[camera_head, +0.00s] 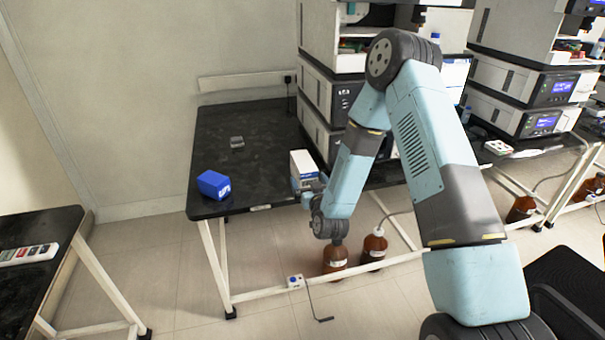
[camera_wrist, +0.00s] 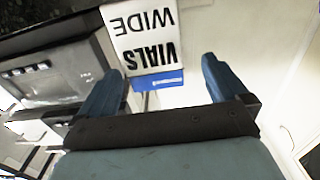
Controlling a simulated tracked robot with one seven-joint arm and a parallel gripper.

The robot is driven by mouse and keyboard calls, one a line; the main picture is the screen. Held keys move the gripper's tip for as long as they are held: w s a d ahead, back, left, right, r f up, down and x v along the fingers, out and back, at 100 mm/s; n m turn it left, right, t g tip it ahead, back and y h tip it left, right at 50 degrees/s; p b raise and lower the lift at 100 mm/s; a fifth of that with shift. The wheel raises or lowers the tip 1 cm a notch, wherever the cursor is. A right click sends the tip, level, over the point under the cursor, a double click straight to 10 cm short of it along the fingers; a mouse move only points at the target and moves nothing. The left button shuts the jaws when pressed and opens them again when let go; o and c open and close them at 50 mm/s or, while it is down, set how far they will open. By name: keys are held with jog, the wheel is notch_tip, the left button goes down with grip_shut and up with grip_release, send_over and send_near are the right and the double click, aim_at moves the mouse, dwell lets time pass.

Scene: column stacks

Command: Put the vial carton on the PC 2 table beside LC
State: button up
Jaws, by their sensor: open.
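The vial carton (camera_head: 303,160) is a white box with a blue band. It stands at the front edge of the black table (camera_head: 255,170), just left of the LC stack (camera_head: 325,95). In the wrist view the carton (camera_wrist: 145,40) shows the words VIALS and WIDE upside down. My gripper (camera_head: 304,187) is at the carton's near side, in front of the table edge. In the wrist view my gripper (camera_wrist: 160,88) is open, with the carton ahead between the spread fingers, closer to the left one. Its underside contact with the table is hidden.
A blue box (camera_head: 213,184) stands at the table's front left corner, and a small grey item (camera_head: 237,142) lies farther back. The tabletop between them is clear. Brown bottles (camera_head: 335,258) stand on the floor below. Another black table (camera_head: 40,230) is at left.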

jog(key=shift+d+x, duration=0.15)
jog(key=shift+x, duration=1.6)
jog(key=shift+d+x, duration=0.2)
jog(key=shift+x, duration=1.6)
jog(key=shift+w+f, duration=0.1)
